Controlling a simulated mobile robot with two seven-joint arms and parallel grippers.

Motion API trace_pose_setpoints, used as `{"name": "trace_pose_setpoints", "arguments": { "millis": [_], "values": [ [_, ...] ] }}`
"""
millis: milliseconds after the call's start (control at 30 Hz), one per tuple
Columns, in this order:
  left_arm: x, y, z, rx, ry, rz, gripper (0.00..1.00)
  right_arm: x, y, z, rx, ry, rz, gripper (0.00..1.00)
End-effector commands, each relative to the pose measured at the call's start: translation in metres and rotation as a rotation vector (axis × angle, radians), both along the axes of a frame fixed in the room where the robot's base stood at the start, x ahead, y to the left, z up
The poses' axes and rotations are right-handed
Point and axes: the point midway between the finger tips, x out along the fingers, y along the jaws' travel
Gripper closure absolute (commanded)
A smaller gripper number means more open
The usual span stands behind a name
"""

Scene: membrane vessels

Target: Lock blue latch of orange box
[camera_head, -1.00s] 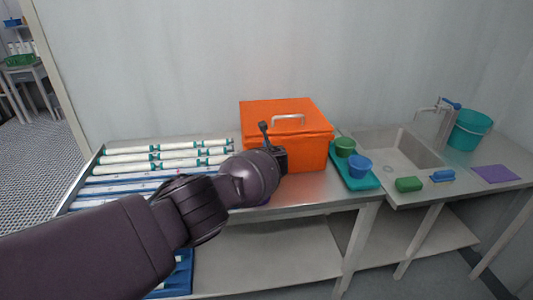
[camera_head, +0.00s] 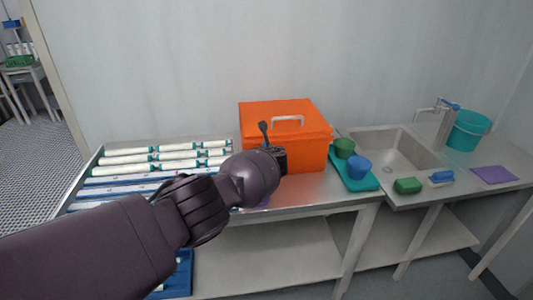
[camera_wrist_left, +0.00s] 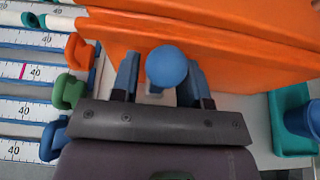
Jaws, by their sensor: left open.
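The orange box (camera_head: 310,153) stands on the metal table near the wall, with its lid down and a light metal handle (camera_head: 288,120) on top. In the left wrist view, the orange box (camera_wrist_left: 240,55) fills the upper part. The blue latch's round knob (camera_wrist_left: 166,67) sits in front of the box, between the two fingers of my left gripper (camera_wrist_left: 160,88). The fingers are open, one on each side of the knob; I cannot tell whether either touches it. In the head view, my own arm hides the latch. My right gripper is not in view.
White membrane vessels (camera_head: 160,158) lie on a rack left of the box. Orange, green and blue clips (camera_wrist_left: 70,91) stand close left of my gripper. A teal tray (camera_head: 367,182) with green and blue cups is right of the box, beside the sink (camera_head: 400,150).

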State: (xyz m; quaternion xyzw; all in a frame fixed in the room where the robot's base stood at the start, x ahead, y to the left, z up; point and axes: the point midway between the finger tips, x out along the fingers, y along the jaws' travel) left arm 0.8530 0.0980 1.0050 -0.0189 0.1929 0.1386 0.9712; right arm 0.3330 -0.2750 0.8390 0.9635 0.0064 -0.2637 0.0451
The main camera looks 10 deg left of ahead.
Motion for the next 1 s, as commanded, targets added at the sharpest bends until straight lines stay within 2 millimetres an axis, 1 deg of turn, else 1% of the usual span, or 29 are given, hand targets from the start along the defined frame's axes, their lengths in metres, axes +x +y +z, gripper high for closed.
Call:
{"name": "trace_pose_setpoints", "arguments": {
  "millis": [267,567,600,700,1000],
  "values": [
    [-0.008,-0.002,0.008,-0.001,-0.001,-0.001,0.58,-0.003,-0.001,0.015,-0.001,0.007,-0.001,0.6],
    [-0.026,-0.007,0.011,-0.001,0.005,-0.001,0.58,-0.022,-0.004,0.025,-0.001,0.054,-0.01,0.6],
    [-0.026,-0.008,0.01,-0.002,-0.001,0.0,0.58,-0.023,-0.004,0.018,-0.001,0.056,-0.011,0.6],
    [-0.03,-0.01,0.011,-0.003,-0.002,0.0,0.58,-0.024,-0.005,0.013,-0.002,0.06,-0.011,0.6],
    [-0.043,-0.013,0.017,-0.004,-0.002,0.001,0.58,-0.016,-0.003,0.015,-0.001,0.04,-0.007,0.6]
  ]
}}
